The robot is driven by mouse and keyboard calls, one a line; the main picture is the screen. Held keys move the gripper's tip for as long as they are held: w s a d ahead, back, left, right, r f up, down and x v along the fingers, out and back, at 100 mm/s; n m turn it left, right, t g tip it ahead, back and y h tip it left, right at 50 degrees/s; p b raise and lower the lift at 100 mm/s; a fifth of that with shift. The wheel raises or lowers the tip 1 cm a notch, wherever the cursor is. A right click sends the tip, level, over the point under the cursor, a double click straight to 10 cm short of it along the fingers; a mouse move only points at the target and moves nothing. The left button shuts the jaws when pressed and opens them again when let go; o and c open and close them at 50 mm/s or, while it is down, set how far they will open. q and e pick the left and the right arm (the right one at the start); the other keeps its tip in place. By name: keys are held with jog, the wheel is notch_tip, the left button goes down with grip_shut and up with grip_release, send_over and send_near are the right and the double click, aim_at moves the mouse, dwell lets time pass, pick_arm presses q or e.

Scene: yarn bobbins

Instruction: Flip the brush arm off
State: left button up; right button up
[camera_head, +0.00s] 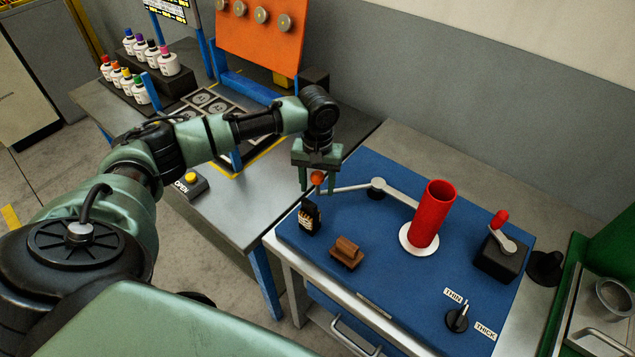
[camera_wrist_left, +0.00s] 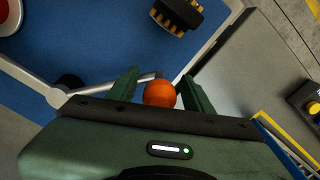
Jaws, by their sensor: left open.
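The brush arm is a thin silver lever (camera_head: 350,187) on a round pivot (camera_head: 378,187), with an orange ball knob (camera_head: 317,178) at its left end. A black brush (camera_head: 309,215) with pale bristles stands just below the knob in the head view. My left gripper (camera_head: 318,190) is open, its two fingers pointing down on either side of the knob. In the left wrist view the knob (camera_wrist_left: 160,93) sits between the open fingers (camera_wrist_left: 160,75), and I see no clear contact. The brush (camera_wrist_left: 177,14) is at the top there. My right gripper is not in view.
A red cylinder (camera_head: 432,215) stands on a white disc, near the lever's other end. A brown wooden block (camera_head: 346,253), a black box with a red-knobbed crank (camera_head: 498,255) and a THIN/THICK dial (camera_head: 457,318) are on the blue tabletop (camera_head: 400,280). A yellow OPEN button (camera_head: 190,178) is left.

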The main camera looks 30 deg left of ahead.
pick_arm(q)
grip_shut()
dwell(1.3)
